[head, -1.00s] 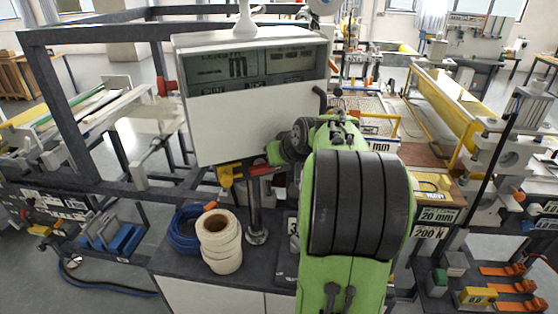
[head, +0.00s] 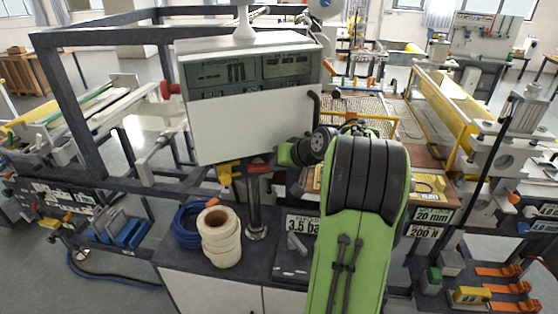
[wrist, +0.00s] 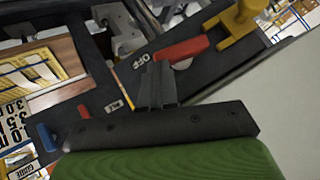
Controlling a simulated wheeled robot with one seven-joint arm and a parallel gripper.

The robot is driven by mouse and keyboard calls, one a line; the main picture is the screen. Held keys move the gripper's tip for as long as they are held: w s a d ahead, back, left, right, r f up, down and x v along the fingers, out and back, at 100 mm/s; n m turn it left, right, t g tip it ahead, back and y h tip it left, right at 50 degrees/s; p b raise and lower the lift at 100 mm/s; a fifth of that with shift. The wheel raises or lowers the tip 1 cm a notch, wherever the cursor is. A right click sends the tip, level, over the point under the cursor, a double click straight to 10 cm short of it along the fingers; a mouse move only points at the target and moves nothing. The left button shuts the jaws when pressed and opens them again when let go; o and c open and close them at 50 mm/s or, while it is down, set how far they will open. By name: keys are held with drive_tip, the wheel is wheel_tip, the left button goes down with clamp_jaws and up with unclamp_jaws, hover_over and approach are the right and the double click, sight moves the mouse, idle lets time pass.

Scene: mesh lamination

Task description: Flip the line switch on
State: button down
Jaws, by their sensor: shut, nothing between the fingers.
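In the head view a red lever (head: 259,168) shows below the white display box, near the end of my arm. My gripper (wrist: 157,72) is shut and empty, its fingertips just beside the lever's left end in the wrist view; I cannot tell whether they touch. In the head view the fingers are too small to make out.
A yellow fitting (wrist: 236,22) stands right of the lever. A smaller red handle (wrist: 84,111) and a blue handle (wrist: 47,137) are at the lower left. The display box (head: 250,120) hangs over the bench, where a white roll (head: 220,240) stands.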

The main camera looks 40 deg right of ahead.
drive_tip(key=shift+d+f+m+t+y+p, duration=0.15)
drive_tip(key=shift+f+m+t+y+p, duration=0.2)
drive_tip(key=shift+y, duration=0.25)
drive_tip(key=shift+s+d+f+m+t+y+p, duration=0.1)
drive_tip(key=shift+f+m+t+y+p, duration=0.3)
drive_tip(key=shift+m+y, duration=0.2)
drive_tip(key=shift+f+m+t+y, duration=0.45)
drive_tip(key=shift+t+y, duration=0.1)
drive_tip(key=shift+y, duration=0.15)
idle(0.6)
drive_tip(key=shift+f+b, duration=0.65)
drive_tip(key=shift+f, duration=0.35)
idle(0.3)
drive_tip(key=shift+w+a+f+b, duration=0.2)
drive_tip(key=shift+a+f+b, duration=0.2)
drive_tip(key=shift+f+b, duration=0.1)
idle(0.8)
